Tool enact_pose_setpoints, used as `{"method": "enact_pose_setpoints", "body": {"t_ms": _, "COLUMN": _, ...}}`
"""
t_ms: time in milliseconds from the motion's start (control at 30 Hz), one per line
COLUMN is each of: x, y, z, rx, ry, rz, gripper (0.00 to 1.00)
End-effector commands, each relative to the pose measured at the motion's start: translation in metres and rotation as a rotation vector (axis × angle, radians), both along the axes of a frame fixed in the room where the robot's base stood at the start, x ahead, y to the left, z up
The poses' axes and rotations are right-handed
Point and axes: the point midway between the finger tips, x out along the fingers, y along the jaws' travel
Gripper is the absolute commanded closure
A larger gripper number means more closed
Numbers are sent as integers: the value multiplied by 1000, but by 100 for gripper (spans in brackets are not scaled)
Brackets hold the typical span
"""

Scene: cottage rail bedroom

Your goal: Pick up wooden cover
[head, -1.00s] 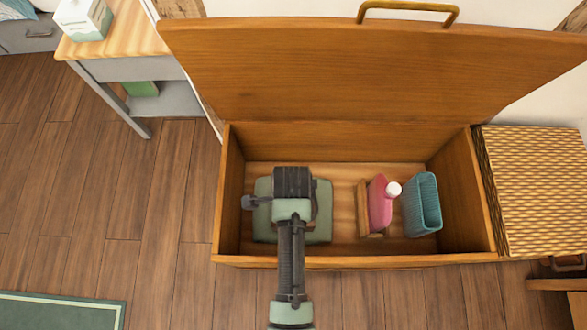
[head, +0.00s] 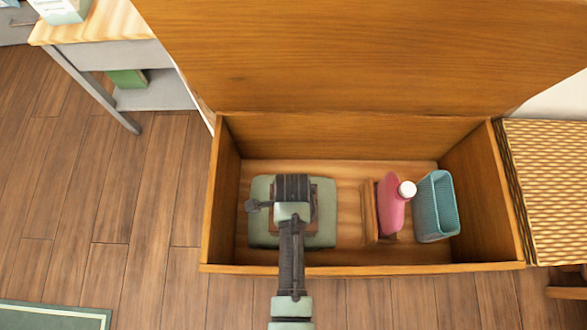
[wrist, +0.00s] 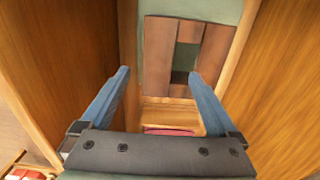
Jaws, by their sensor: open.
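The wooden cover (wrist: 157,58) is a brown, square wooden piece with a slot in its middle. It lies on a green cushion-like thing (head: 262,236) in the left part of the open wooden chest. In the head view my arm hides most of the cover, and only small brown edges show. My gripper (wrist: 160,72) is open, its two blue fingers pointing towards the cover in the wrist view. Nothing is held between them. In the head view my gripper (head: 292,187) is over the cushion, its fingers hidden. I cannot tell the exact gap to the cover.
The chest (head: 360,270) has tall walls around my gripper and a raised lid (head: 350,60) behind. To the right inside stand a small wooden piece (head: 370,212), a pink bottle (head: 391,208) and a teal basket (head: 437,215). A woven box (head: 550,190) stands right.

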Motion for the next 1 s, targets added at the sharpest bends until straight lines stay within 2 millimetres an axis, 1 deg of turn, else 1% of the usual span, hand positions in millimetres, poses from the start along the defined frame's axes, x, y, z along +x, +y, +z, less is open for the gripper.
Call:
{"method": "enact_pose_setpoints", "body": {"t_ms": 233, "x": -5, "y": -2, "z": -35, "rx": 0, "ry": 2, "rz": 0, "gripper": 5}}
{"method": "enact_pose_setpoints", "body": {"t_ms": 333, "x": -5, "y": -2, "z": -48, "rx": 0, "ry": 1, "rz": 0, "gripper": 5}}
{"method": "enact_pose_setpoints", "body": {"t_ms": 400, "x": -5, "y": -2, "z": -51, "rx": 0, "ry": 0, "rz": 0, "gripper": 5}}
{"method": "enact_pose_setpoints", "body": {"t_ms": 600, "x": -4, "y": -2, "z": -49, "rx": 0, "ry": -1, "rz": 0, "gripper": 5}}
{"method": "enact_pose_setpoints", "body": {"t_ms": 767, "x": -5, "y": -2, "z": -49, "rx": 0, "ry": -1, "rz": 0, "gripper": 34}}
{"method": "enact_pose_setpoints", "body": {"t_ms": 800, "x": -4, "y": -2, "z": -49, "rx": 0, "ry": -1, "rz": 0, "gripper": 41}}
{"method": "enact_pose_setpoints", "body": {"t_ms": 967, "x": -5, "y": -2, "z": -49, "rx": 0, "ry": 0, "rz": 0, "gripper": 70}}
{"method": "enact_pose_setpoints", "body": {"t_ms": 1000, "x": -5, "y": -2, "z": -49, "rx": 0, "ry": 0, "rz": 0, "gripper": 77}}
